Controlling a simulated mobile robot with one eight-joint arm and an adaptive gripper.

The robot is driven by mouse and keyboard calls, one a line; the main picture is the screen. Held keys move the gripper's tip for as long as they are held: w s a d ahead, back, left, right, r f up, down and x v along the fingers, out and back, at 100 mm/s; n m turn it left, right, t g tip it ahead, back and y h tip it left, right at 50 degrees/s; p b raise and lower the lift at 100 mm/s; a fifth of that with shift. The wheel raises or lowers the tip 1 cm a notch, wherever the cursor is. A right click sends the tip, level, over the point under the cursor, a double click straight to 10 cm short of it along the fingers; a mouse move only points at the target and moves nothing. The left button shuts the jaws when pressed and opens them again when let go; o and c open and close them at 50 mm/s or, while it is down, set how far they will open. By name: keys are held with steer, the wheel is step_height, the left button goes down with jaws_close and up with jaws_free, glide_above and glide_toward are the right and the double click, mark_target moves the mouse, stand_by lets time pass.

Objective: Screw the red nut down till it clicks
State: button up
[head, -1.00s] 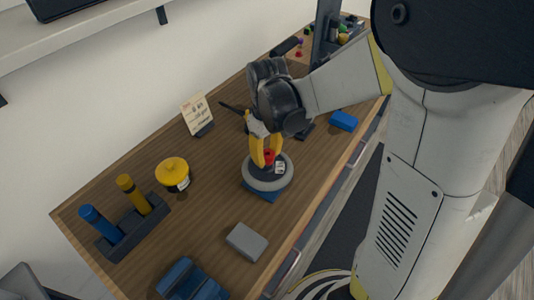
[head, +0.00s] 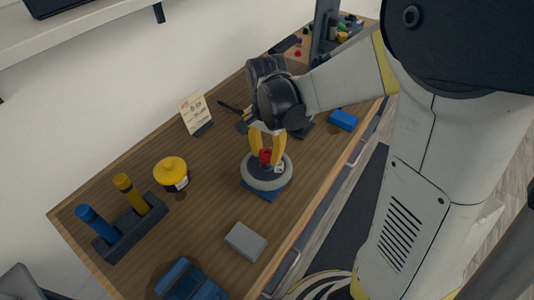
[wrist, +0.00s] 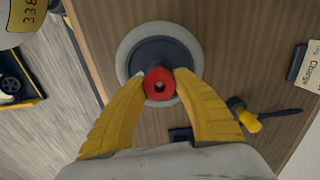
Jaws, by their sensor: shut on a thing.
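The red nut (head: 265,157) sits over the dark centre of a round grey wheel-like part (head: 254,181), which lies flat on a blue base (head: 262,196) on the bench. My gripper (head: 266,158) points down from above, its two yellow fingers on either side of the nut. In the wrist view, the nut (wrist: 160,84) shows between the fingertips (wrist: 161,79), which close on its sides. The thread under the nut is hidden.
A yellow pot (head: 171,172), a rack (head: 130,228) with blue and yellow cylinders, a grey block (head: 246,241) and blue item (head: 190,281) lie left and in front. A card (head: 195,112) stands behind. A blue block (head: 343,120) is to the right.

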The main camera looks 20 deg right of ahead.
mark_target(266, 154)
steer(key=m, duration=0.6)
steer(key=shift+a, duration=0.15)
steer(key=o, duration=1.1)
steer(key=shift+w+a, duration=0.1)
steer(key=shift+o, duration=0.2)
steer(key=shift+r, duration=0.1)
step_height(266, 154, up, 12)
